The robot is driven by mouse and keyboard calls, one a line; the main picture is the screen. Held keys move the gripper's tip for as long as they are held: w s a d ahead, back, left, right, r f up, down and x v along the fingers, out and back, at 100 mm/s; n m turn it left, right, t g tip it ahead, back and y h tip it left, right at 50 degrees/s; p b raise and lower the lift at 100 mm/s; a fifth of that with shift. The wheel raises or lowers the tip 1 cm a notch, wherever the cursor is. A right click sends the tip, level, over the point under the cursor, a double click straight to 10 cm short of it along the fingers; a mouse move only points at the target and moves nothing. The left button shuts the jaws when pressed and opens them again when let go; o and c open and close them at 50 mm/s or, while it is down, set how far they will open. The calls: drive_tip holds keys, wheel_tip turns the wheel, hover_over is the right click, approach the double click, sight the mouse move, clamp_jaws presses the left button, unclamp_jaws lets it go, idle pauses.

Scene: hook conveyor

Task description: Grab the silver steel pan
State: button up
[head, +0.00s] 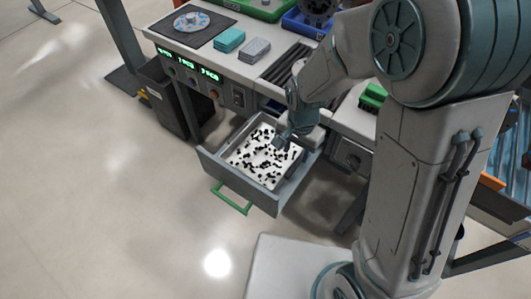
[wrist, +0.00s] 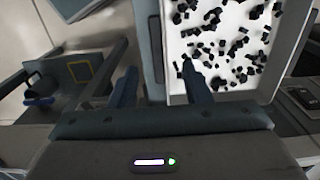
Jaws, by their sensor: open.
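A pale, shallow pan (head: 240,158) holding many black bits sits inside an open grey drawer (head: 236,186); it looks white rather than silver, and no other pan shows clearly. My gripper (head: 286,140) is over the pan's far right part in the head view. In the wrist view my gripper (wrist: 160,88) is open and empty, with one finger over the pan's inside and the other outside the drawer. The pan's left rim (wrist: 165,62) and the drawer wall (wrist: 149,45) lie between the fingers in that picture. Height above the rim cannot be told.
The drawer's green handle (head: 232,200) sticks out at the front. The floor in front is clear.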

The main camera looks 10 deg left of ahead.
sight(295, 164)
drive_tip(key=shift+f+b, duration=0.35)
drive_tip(key=shift+f, duration=2.4)
drive_tip(key=shift+c, duration=0.3)
clamp_jaws()
